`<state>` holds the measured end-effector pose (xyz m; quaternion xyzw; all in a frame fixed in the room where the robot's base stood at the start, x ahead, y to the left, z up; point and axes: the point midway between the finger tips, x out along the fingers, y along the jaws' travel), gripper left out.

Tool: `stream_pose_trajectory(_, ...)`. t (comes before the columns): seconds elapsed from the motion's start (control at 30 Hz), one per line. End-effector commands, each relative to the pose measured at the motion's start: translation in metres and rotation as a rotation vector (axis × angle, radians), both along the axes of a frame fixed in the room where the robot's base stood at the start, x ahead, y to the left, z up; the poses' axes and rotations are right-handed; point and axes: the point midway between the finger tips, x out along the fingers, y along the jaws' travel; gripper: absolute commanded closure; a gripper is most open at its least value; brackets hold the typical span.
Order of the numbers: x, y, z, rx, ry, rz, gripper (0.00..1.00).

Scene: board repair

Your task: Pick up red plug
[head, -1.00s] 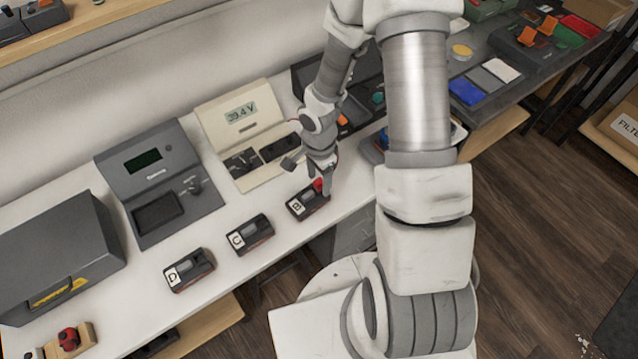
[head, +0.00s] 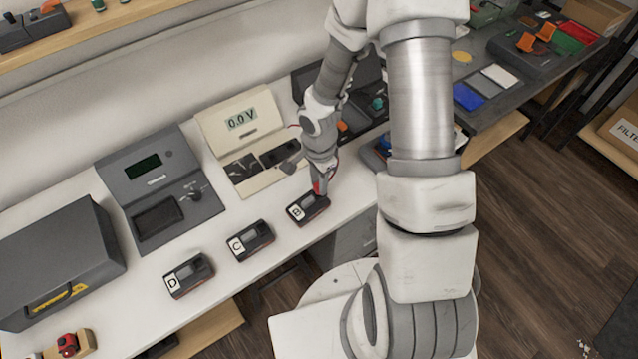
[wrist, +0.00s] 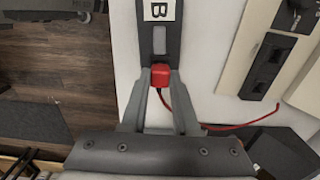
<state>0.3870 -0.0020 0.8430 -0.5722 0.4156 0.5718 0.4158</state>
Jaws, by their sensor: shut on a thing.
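The red plug (wrist: 161,76) sits between my gripper's fingers in the wrist view, at the end of the block marked B (wrist: 158,43). A red cable runs from it to the right. My gripper (wrist: 160,82) is shut on the red plug. In the head view my gripper (head: 319,192) points down at block B (head: 307,209), and a small part of the red plug (head: 317,187) shows. I cannot tell whether the plug is still seated in the block.
Blocks C (head: 250,241) and D (head: 188,275) lie to the left on the white bench. A cream meter (head: 241,122) reading 0.0 V and a grey device (head: 160,185) stand behind them. A dark case (head: 60,260) is at far left.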

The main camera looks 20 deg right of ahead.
Motion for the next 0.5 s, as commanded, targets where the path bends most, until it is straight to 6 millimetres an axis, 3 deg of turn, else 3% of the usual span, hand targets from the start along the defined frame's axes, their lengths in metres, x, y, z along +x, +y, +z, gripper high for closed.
stream_pose_trajectory(0.2,0.0,-0.002,0.035,-0.001,-0.004,-0.003,1.0)
stream_pose_trajectory(0.5,-0.033,-0.063,0.073,-0.001,-0.001,-0.008,1.0)
